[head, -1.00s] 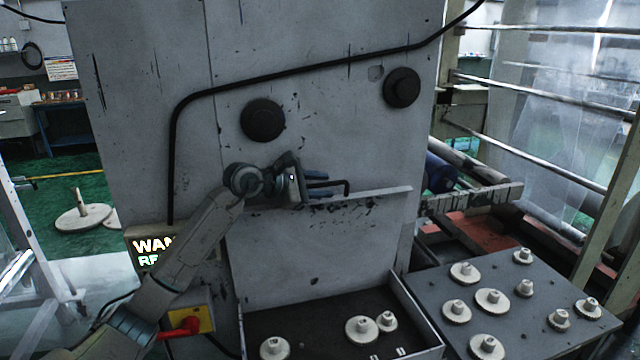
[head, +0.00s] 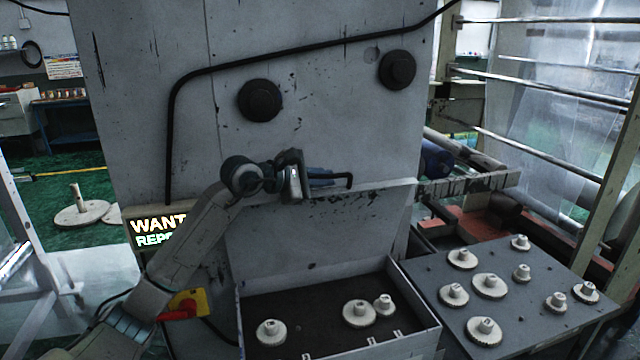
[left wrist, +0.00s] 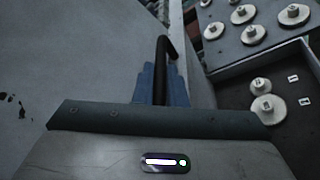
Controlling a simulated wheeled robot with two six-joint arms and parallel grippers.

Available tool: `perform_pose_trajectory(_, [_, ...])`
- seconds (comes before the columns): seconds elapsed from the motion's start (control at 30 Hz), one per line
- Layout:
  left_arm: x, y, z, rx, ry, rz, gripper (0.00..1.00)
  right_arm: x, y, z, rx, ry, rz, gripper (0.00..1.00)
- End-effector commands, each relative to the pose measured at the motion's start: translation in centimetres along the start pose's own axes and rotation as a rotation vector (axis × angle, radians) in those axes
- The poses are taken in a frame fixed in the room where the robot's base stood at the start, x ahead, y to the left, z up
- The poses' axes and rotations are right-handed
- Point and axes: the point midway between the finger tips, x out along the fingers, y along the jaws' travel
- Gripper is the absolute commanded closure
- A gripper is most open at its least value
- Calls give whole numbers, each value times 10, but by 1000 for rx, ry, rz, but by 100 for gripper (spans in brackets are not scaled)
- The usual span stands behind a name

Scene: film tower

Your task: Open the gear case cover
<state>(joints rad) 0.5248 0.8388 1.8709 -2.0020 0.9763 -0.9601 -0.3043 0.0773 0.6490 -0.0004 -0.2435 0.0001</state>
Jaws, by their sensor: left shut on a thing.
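The gear case (head: 437,332) is the open-topped dark tray at the bottom middle of the head view, with white gears inside. Its grey cover (head: 340,235) stands raised at the case's back edge, in front of the machine wall. A black bar handle (head: 348,181) is near the cover's top edge; it also shows in the left wrist view (left wrist: 162,65). My left gripper (head: 322,178) is shut on the handle, its blue fingers (left wrist: 150,85) on both sides of the bar. My right gripper is not in view.
A grey table (head: 520,300) with several white gears stands right of the case. Two black knobs (head: 260,100) and a black cable (head: 172,150) are on the machine wall. A red-and-yellow switch (head: 185,304) is below my left arm. Rollers (head: 465,150) are at the right.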

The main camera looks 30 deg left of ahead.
Motion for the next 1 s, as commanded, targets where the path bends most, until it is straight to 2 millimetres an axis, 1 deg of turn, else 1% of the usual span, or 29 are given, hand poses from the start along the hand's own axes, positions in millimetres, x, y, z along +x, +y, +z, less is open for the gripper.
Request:
perform_pose_trajectory(0.03, [0,-6,-1,17,0,6,100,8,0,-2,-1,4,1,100])
perform_pose_trajectory(0.1, [-1,-7,1,30,0,12,100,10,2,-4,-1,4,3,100])
perform_pose_trajectory(0.47, [-2,-6,4,39,0,16,100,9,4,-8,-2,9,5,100])
perform_pose_trajectory(0.5, [-2,-6,4,39,0,17,85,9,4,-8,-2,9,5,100])
perform_pose_trajectory(0.6, [-2,-6,3,39,0,17,68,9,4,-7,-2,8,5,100])
perform_pose_trajectory(0.87, [-2,-6,3,39,0,16,68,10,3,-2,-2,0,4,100])
perform_pose_trajectory(1.0, [-8,-6,2,42,2,17,68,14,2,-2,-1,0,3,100])
